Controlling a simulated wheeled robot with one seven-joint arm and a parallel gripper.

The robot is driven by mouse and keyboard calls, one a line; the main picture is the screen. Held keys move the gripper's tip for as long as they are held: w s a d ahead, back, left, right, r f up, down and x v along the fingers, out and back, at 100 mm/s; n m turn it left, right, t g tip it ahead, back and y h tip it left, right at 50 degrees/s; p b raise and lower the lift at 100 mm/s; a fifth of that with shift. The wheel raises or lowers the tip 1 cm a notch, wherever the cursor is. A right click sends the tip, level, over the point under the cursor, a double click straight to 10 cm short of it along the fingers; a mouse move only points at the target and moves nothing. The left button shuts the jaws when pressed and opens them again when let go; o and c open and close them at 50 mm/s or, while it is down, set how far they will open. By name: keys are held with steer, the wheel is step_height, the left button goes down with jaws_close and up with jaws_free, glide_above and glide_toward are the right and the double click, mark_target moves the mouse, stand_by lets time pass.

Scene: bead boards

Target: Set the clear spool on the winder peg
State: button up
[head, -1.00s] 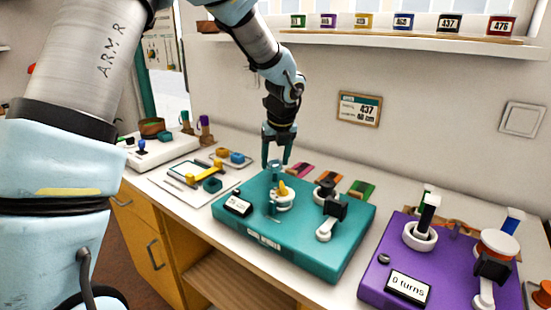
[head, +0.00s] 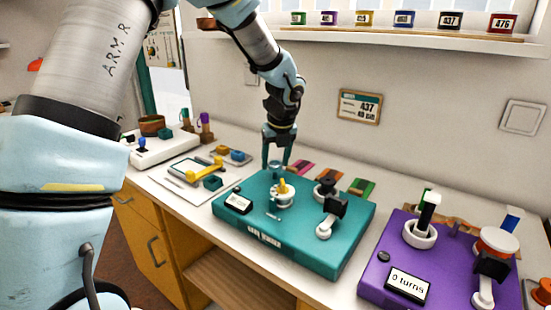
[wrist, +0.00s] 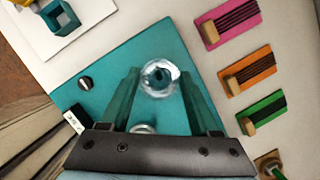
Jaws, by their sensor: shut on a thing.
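The clear spool (wrist: 160,78) shows as a glassy ring between the fingers in the wrist view, over the teal board. My gripper (head: 276,164) is shut on it, above the back part of the teal winder (head: 300,247). In the head view the spool is small and hard to make out between the fingers. The winder peg (head: 283,187) is yellow-tipped and stands in a white ring, in front of and below the gripper. The gripper's palm (wrist: 160,150) hides part of a white ring in the wrist view.
A black crank (head: 334,207) with a white base stands on the winder's right. A purple winder (head: 372,280) is at the right. Pink, orange and green cards (head: 361,188) lie behind the teal board. A yellow-handled tool (head: 203,168) lies at the left.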

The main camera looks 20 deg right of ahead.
steer(key=shift+f, duration=0.4)
steer(key=shift+f+b, duration=0.45)
steer(key=shift+f, duration=0.4)
steer(key=o, duration=1.4)
step_height(320, 180, up, 7)
steer(key=p, duration=0.7)
steer(key=shift+r+p, duration=0.1)
steer(key=shift+p, duration=0.2)
